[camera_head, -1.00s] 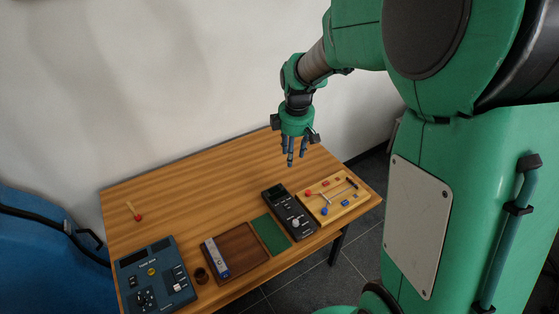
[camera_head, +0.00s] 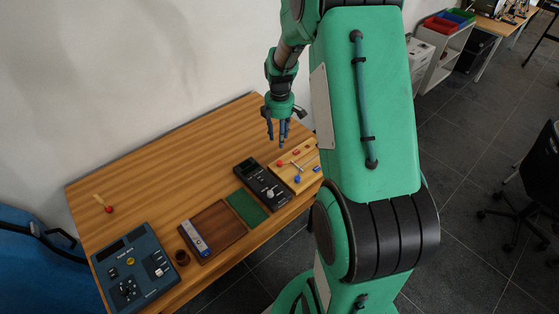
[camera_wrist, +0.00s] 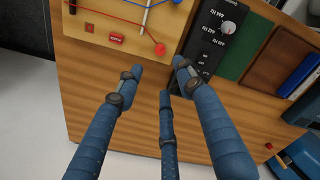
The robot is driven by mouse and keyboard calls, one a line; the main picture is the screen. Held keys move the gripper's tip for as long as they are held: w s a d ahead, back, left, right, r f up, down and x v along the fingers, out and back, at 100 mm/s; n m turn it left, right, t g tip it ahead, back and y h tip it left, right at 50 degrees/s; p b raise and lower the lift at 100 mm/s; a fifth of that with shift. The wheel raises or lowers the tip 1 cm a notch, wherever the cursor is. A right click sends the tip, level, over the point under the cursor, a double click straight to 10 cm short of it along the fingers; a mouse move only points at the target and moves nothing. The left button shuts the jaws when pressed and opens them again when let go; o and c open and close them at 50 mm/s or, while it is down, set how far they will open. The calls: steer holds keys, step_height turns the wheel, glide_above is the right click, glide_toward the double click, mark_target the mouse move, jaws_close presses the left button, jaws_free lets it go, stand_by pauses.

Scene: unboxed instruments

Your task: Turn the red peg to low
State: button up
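A red round knob (camera_head: 280,163) sits on the light wooden board (camera_head: 306,183) at the right end of the table. In the wrist view the red knob (camera_wrist: 160,49) is at the end of a red line on the board (camera_wrist: 75,9), near the board's edge. I cannot tell a low mark. My gripper (camera_head: 278,137) is above the table, just behind the board in the head view. In the wrist view its three blue fingers (camera_wrist: 158,78) are spread, open and empty, with the knob showing past the fingertips. They appear apart from it.
A black instrument (camera_head: 262,182) with a pale dial stands beside the board. Further left are a green mat (camera_head: 246,207), a brown tray (camera_head: 222,240) and a blue panel (camera_head: 134,262). A red-tipped stick (camera_head: 104,204) lies at the far left. The table's back middle is clear.

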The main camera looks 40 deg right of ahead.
mark_target(280, 162)
step_height(280, 162, down, 14)
steer(key=b, duration=0.2)
steer(key=shift+r+b, duration=0.1)
steer(key=shift+b, duration=0.25)
stand_by(0.3)
steer(key=shift+c, duration=0.5)
jaws_close()
